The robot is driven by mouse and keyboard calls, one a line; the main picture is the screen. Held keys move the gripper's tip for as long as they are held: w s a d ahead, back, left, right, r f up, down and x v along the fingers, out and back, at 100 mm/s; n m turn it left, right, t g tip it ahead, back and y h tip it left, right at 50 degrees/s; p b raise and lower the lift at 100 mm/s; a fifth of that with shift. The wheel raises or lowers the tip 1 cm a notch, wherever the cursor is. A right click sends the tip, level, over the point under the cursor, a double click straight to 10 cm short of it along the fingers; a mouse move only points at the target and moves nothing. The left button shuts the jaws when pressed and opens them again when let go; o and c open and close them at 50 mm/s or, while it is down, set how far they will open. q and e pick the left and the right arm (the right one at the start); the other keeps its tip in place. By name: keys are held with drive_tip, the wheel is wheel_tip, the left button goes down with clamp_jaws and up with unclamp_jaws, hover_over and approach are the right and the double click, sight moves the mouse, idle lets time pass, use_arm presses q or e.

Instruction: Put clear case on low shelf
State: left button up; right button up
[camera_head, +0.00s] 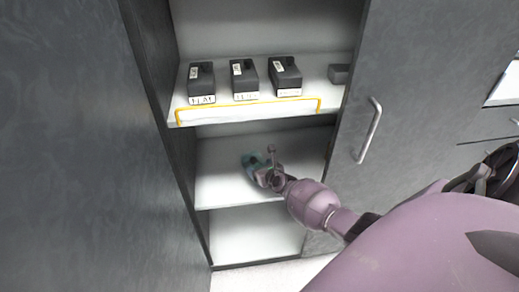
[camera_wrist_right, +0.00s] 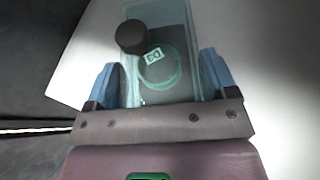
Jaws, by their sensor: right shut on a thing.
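The clear case (camera_wrist_right: 172,40) is a see-through bluish box with a black round knob and a small green-marked label inside. It also shows in the head view (camera_head: 252,160), small and partly hidden by my gripper. My right gripper (camera_wrist_right: 165,85) is shut on the case, with a blue finger on each side of it. In the head view my right gripper (camera_head: 268,172) is inside the open cabinet, at the middle shelf (camera_head: 222,182) below the shelf of dark boxes. I cannot tell whether the case touches that shelf. My left gripper is not in view.
Several dark labelled boxes (camera_head: 244,80) stand on the upper shelf (camera_head: 225,113), which has a yellow outline near its front. A bottom shelf (camera_head: 250,232) is empty. The cabinet's left side wall (camera_head: 165,100) and the right door with a handle (camera_head: 369,130) flank the opening.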

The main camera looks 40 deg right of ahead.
drive_tip(key=shift+w+f, duration=0.15)
drive_tip(key=shift+f, duration=0.2)
wheel_tip(320, 180, down, 4)
drive_tip(key=shift+b, duration=1.2)
drive_tip(key=shift+r, duration=0.3)
drive_tip(key=shift+c, duration=0.4)
drive_tip(key=shift+f, duration=0.25)
drive_tip(key=o, duration=1.1)
drive_tip(key=shift+c, duration=0.2)
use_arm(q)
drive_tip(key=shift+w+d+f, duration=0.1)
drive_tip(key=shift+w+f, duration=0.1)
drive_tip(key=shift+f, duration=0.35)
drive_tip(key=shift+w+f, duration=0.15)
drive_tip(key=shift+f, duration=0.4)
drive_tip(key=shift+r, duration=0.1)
use_arm(e)
drive_tip(key=shift+r, duration=0.15)
